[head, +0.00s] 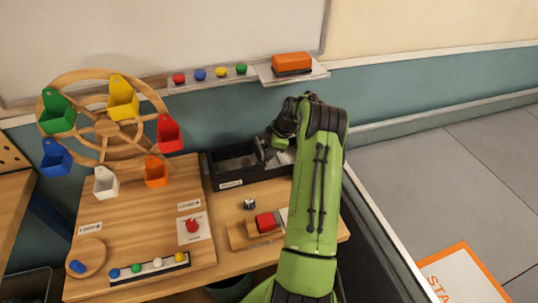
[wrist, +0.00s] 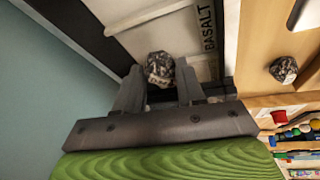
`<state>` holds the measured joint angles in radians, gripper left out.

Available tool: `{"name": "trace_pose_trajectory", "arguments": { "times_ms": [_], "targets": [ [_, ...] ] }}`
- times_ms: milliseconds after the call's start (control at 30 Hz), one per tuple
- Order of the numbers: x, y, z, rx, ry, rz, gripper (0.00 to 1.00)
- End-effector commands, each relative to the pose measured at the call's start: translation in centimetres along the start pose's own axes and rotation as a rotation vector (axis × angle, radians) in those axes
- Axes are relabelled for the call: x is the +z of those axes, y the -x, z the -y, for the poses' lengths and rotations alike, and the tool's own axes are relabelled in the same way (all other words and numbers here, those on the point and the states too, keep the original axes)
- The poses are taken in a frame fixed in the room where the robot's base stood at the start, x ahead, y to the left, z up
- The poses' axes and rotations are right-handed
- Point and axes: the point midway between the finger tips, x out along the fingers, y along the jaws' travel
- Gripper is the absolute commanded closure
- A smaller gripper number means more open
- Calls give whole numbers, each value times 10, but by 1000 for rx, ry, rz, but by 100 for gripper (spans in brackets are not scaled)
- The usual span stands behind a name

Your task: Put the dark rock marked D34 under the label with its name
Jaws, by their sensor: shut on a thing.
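My gripper (wrist: 159,72) is shut on a dark speckled rock (wrist: 159,65), held between its fingertips in the wrist view. The marking on this rock is too small to read. A label reading BASALT (wrist: 208,26) is just right of the held rock in the wrist view, by a dark-rimmed tray (wrist: 229,40). In the head view, my gripper (head: 270,148) is over the right part of the black tray (head: 258,177), and the held rock is not clear there. The tray's front bears a small white label (head: 231,184), unreadable.
Another dark rock (head: 249,205) lies on the table in front of the tray; it also shows in the wrist view (wrist: 284,70). A red block (head: 266,222) sits in a wooden holder. A wooden wheel with coloured buckets (head: 107,128) stands left. The wall is close behind the tray.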

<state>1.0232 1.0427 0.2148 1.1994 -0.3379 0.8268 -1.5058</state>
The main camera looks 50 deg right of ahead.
Motion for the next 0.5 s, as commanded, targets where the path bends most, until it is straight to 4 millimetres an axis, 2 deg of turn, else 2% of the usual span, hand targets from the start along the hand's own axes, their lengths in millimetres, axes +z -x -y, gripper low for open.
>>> {"name": "trace_pose_trajectory", "arguments": {
  "times_ms": [33, 100, 367, 400, 500],
  "targets": [
    [8, -10, 3, -4, -8, 1, 100],
    [9, -14, 3, -2, -7, 0, 100],
    [10, -15, 3, -1, -6, -1, 100],
    [10, -15, 4, -2, -6, -1, 57],
    [10, -15, 3, -2, -6, -2, 41]
  ]
}}
